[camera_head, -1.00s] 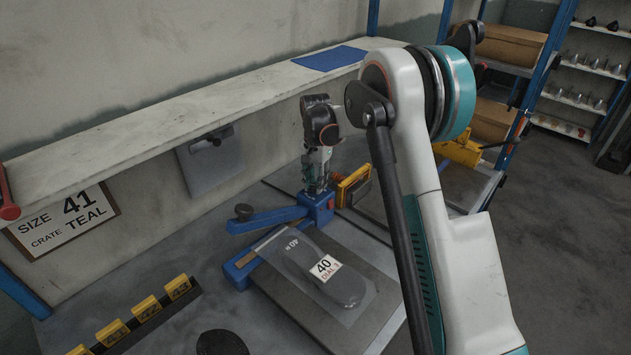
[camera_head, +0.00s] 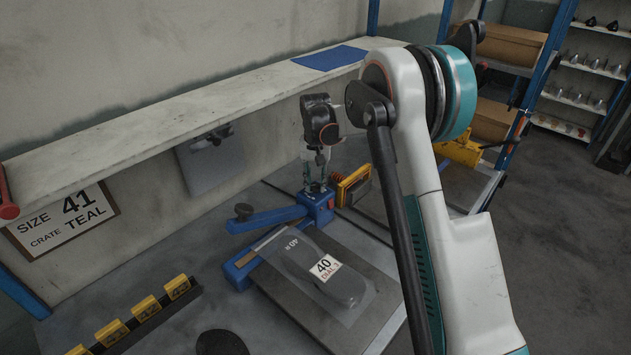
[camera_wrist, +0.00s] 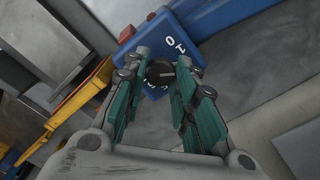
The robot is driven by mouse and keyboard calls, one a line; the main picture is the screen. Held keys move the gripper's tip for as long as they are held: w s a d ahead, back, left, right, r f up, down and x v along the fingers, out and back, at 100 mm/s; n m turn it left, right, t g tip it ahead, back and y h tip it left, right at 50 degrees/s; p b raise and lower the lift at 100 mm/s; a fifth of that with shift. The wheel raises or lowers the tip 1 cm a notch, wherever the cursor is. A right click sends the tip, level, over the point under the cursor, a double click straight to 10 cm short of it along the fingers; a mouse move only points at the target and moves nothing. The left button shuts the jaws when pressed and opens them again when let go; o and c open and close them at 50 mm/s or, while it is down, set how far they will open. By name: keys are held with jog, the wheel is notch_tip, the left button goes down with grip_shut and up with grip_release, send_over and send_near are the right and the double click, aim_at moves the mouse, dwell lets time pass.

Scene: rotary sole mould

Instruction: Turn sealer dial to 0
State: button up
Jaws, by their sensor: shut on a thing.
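The blue sealer (camera_head: 265,218) stands on the bench, with its long blue arm reaching left from a box-shaped end. It also shows in the wrist view (camera_wrist: 215,12). In the wrist view the black round dial (camera_wrist: 160,73) sits on the blue box face, with white numerals around it; a 0 and a 1 read at its upper right. My gripper (camera_wrist: 162,82) has its teal-lined fingers on both sides of the dial and is shut on it. In the head view my gripper (camera_head: 315,184) points down at the box end, and the dial is hidden there.
A yellow-framed object (camera_head: 352,187) stands close right of the box. A shelf (camera_head: 200,110) runs above the bench. Yellow numbered blocks (camera_head: 146,308) sit front left.

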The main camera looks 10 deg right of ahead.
aim_at(315, 185)
jog(key=n, duration=1.2)
jog(key=shift+n, duration=0.3)
dwell(0.4)
jog(key=o, duration=1)
jog(key=shift+o, duration=0.2)
jog(key=shift+w+r, duration=0.2)
jog(key=shift+r, duration=0.35)
jog(key=shift+o, duration=0.2)
notch_tip(315, 185, up, 11)
jog(key=shift+s, duration=0.15)
